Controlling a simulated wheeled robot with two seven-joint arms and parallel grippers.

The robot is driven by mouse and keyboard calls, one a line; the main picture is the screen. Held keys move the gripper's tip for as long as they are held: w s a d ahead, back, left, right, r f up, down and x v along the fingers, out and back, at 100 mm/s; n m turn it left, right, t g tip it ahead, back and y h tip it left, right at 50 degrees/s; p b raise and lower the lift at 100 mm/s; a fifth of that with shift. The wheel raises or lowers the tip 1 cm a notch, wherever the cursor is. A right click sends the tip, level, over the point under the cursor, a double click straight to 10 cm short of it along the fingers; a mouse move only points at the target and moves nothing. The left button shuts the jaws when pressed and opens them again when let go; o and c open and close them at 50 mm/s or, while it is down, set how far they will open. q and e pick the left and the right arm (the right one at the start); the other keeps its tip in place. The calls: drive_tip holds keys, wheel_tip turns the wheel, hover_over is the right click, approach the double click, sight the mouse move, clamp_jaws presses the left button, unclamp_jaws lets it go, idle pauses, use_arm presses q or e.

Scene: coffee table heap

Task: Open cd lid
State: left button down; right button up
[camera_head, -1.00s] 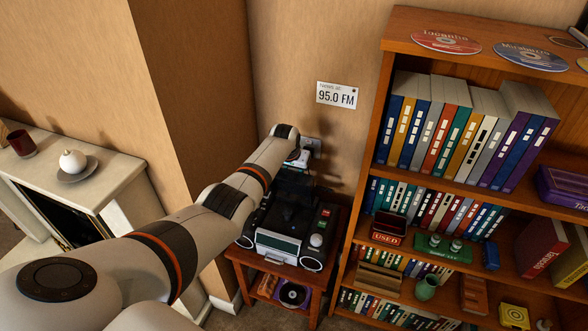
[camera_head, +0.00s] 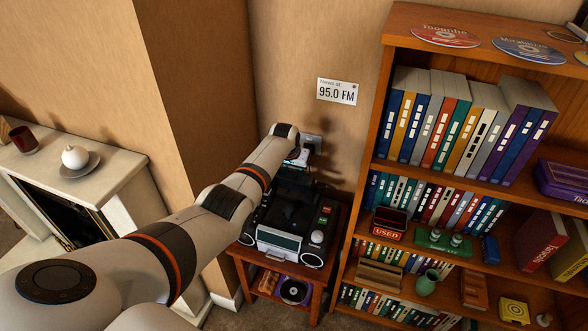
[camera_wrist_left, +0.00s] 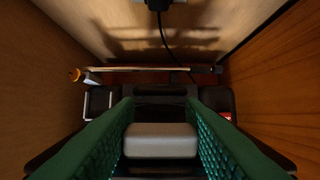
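The dark CD player (camera_head: 285,243), with a silver front and round speakers, stands on a small wooden table (camera_head: 308,283). My right gripper is out of view.
A wall socket (camera_head: 312,143) with a plug and cable is behind the player. A tall bookcase (camera_head: 366,165) with books and discs stands close on the right. A wall corner (camera_head: 195,130) and a white fireplace (camera_head: 110,185) are on the left.

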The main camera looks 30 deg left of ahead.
use_arm(q)
drive_tip(key=shift+s+d+r, duration=0.1)
drive_tip(key=shift+s, duration=0.5)
drive_tip(key=c, duration=1.4)
unclamp_jaws()
drive_tip(key=shift+w, duration=0.2)
drive_tip(key=o, duration=0.3)
drive_tip(key=shift+w+f, duration=0.1)
drive_tip(key=shift+f, duration=0.2)
drive_tip(key=shift+o, duration=0.9)
drive_tip(key=shift+r, duration=0.1)
drive_tip(key=shift+r+p, duration=0.45)
drive_tip(key=shift+r, duration=0.05)
drive_tip(key=a+p+v, duration=0.1)
drive_tip(key=v, duration=1)
drive_tip(key=shift+s+d+p, duration=0.25)
drive_tip(key=shift+d+p, duration=0.15)
drive_tip(key=shift+d, duration=0.05)
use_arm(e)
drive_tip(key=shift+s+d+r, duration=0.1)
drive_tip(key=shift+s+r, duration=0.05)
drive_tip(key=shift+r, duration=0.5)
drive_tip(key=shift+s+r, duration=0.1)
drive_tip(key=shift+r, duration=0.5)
